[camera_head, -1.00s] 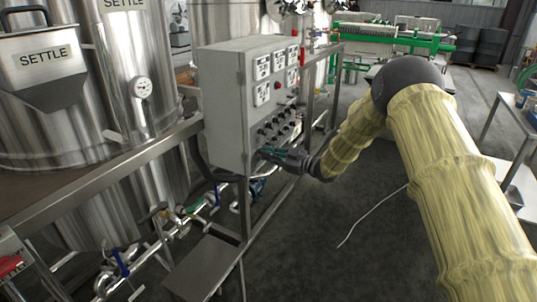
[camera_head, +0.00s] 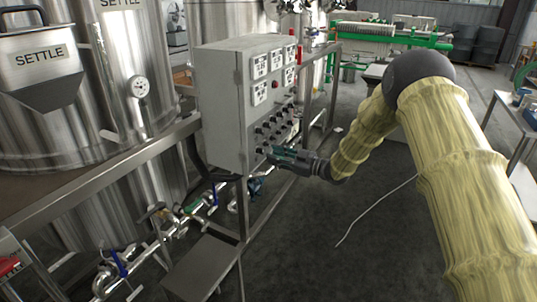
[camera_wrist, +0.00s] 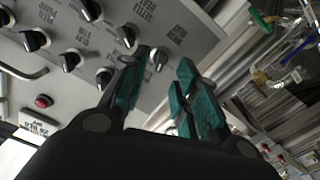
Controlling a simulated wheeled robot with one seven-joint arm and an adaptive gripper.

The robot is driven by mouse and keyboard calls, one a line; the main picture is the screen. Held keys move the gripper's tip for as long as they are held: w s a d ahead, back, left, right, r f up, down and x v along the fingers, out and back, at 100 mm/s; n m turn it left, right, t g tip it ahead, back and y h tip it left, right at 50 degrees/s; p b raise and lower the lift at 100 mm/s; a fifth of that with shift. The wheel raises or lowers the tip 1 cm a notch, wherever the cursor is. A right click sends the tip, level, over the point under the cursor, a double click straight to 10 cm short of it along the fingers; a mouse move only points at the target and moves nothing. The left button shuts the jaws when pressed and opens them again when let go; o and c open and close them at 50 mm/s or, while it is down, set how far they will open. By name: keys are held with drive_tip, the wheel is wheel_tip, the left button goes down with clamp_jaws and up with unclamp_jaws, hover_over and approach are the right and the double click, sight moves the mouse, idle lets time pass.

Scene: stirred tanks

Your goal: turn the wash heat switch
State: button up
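A grey control box (camera_head: 221,110) carries several black rotary knobs on its front face. My gripper (camera_head: 272,153) is at the lower part of that face, by the bottom knobs. In the wrist view my gripper (camera_wrist: 162,88) is open, its two green-padded fingers apart with nothing held. One black knob (camera_wrist: 160,57) shows just beyond the gap between the fingertips, and another (camera_wrist: 128,35) is beside it.
A red button (camera_wrist: 43,101) is on the panel in the wrist view. A metal frame (camera_head: 243,210) with pipes and valves stands under the box. Steel settle tanks (camera_head: 45,95) are at left. The dark floor (camera_head: 335,205) right of the frame is mostly clear, with a white cable (camera_head: 375,210).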

drive_tip(key=v, duration=0.8)
drive_tip(key=s+d+f+m+h+p, duration=0.15)
drive_tip(key=s+f+m+h, duration=0.4)
drive_tip(key=s+f, duration=0.65)
drive_tip(key=s+d+f+m+h+p, duration=0.15)
drive_tip(key=s+f+m+h, duration=0.35)
drive_tip(key=s+f, duration=0.65)
drive_tip(key=s+d+f+m+g+h, duration=0.1)
drive_tip(key=s+d+f+m+g, duration=0.1)
drive_tip(key=s, duration=1)
drive_tip(key=s+d+f+m+g+h+p, duration=0.1)
drive_tip(key=s+d+f+m+g+h, duration=0.1)
drive_tip(key=s, duration=1)
drive_tip(key=s+d+f+m+g+h+p, duration=0.1)
drive_tip(key=s+f+g, duration=0.3)
drive_tip(key=s, duration=0.8)
drive_tip(key=shift+s+d+f+m+g+h, duration=0.25)
drive_tip(key=shift+d+m+g+h, duration=0.25)
drive_tip(key=shift+d, duration=0.2)
